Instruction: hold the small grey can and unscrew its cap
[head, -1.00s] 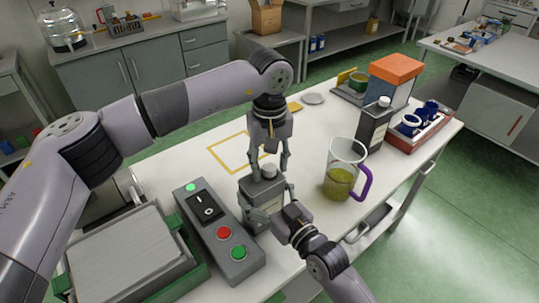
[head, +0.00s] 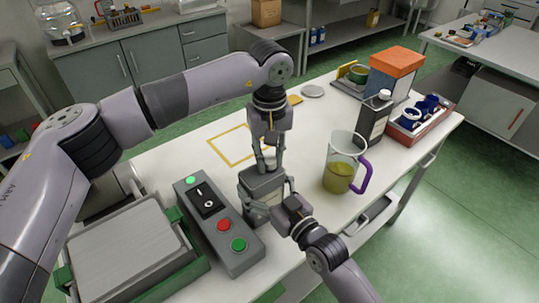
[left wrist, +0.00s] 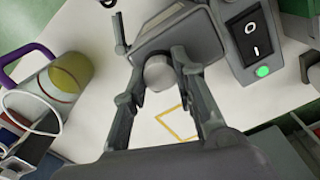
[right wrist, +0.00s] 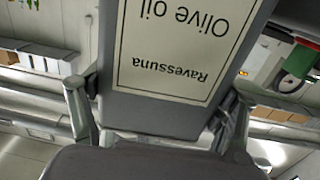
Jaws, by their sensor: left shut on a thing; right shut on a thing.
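The small grey can (head: 258,183) is upright at the middle of the table, beside the control box. Its label, reading "Ravessuna Olive oil", fills the right wrist view (right wrist: 175,50) upside down. My right gripper (head: 271,200) is shut on the can's body, with a finger on each side. My left gripper (head: 268,163) points down from above and is shut on the round grey cap (left wrist: 159,72), its fingers on either side of it. In the head view the fingers partly hide the cap. I cannot tell whether the can's base touches the table.
A control box (head: 222,235) with coloured buttons stands left of the can, near a grey-topped tray (head: 135,250). Right are a jug (head: 340,170) with a purple handle, a dark can (head: 374,122) and a red crate (head: 420,130). A yellow square outline (head: 222,150) lies behind, clear.

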